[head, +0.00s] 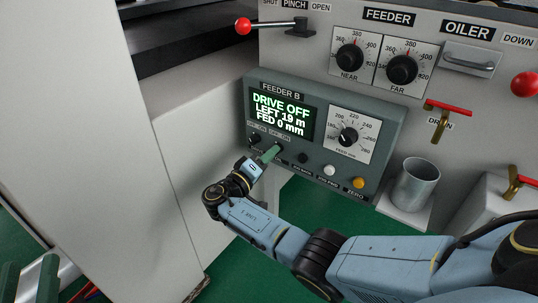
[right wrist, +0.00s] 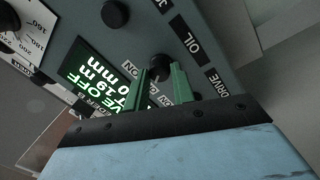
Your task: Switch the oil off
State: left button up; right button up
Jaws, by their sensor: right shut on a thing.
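The oil switch is a small dark knob (right wrist: 160,67) on the Feeder B panel (head: 387,125), beside the OIL label (right wrist: 187,35). My right gripper (head: 271,153) is at the panel's lower left, and it also shows in the right wrist view (right wrist: 165,77). Its green fingers are shut on the oil switch, one on each side. They hide the switch in the head view, and its exact setting is not clear.
The drive knob (head: 255,139) sits just left of my right gripper. A black button (head: 303,158), white button (head: 330,169) and orange button (head: 358,183) lie to the right. The screen (head: 283,115) reads DRIVE OFF. A metal cup (head: 415,183) stands further right.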

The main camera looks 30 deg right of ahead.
pick_arm(q)
jog(key=shift+f, duration=0.2)
dwell(0.3)
pick_arm(e)
jog(key=o, duration=1)
pick_arm(q)
jog(key=f+g, duration=0.1)
jog(key=f, duration=0.1)
jog(key=f+g+y+p, duration=0.1)
jog(key=shift+w+a+f+g, duration=0.25)
jog(key=shift+g, duration=0.05)
pick_arm(e)
jog(key=v, duration=1.3)
jog(key=shift+a, duration=0.15)
jog(key=shift+s, duration=0.15)
